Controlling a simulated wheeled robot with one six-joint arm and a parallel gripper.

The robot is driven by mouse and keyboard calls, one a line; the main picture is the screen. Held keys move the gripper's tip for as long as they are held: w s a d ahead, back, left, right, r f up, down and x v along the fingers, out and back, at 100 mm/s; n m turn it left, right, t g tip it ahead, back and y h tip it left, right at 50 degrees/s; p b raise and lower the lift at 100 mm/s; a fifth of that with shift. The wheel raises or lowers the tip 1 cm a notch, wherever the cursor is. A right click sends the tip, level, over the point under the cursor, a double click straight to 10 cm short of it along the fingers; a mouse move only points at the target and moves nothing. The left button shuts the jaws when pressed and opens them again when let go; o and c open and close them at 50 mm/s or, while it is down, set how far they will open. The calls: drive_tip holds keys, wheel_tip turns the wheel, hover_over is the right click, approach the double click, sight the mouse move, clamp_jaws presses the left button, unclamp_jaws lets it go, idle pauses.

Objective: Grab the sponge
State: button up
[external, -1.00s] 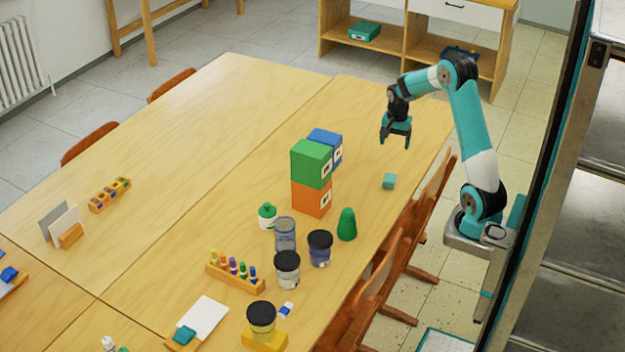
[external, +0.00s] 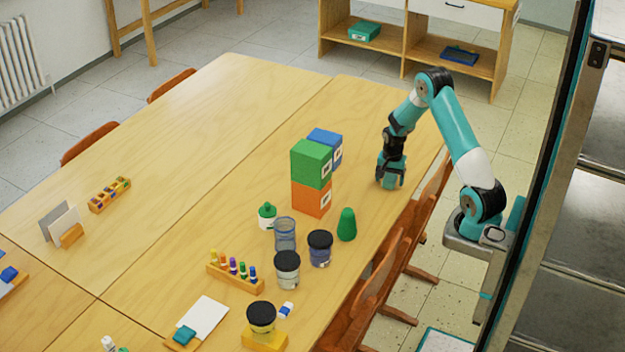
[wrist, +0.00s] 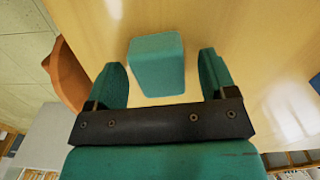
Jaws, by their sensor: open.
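The sponge is a small teal block (wrist: 157,68) on the wooden table, seen in the wrist view just beyond and between my fingertips. My gripper (wrist: 165,75) is open, with one teal finger on each side of the sponge and a visible gap to both. In the external view my gripper (external: 390,183) is low over the table's right part, beside the stacked blocks. There it hides the sponge. I cannot tell how far the fingers reach down around it.
Stacked green (external: 311,163), blue (external: 328,146) and orange (external: 311,198) blocks stand left of my gripper. Wooden chairs (external: 380,272) line the table's right edge. The table behind my gripper is clear.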

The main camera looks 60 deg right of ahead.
drive_tip(key=shift+f, duration=0.15)
drive_tip(key=c, duration=1)
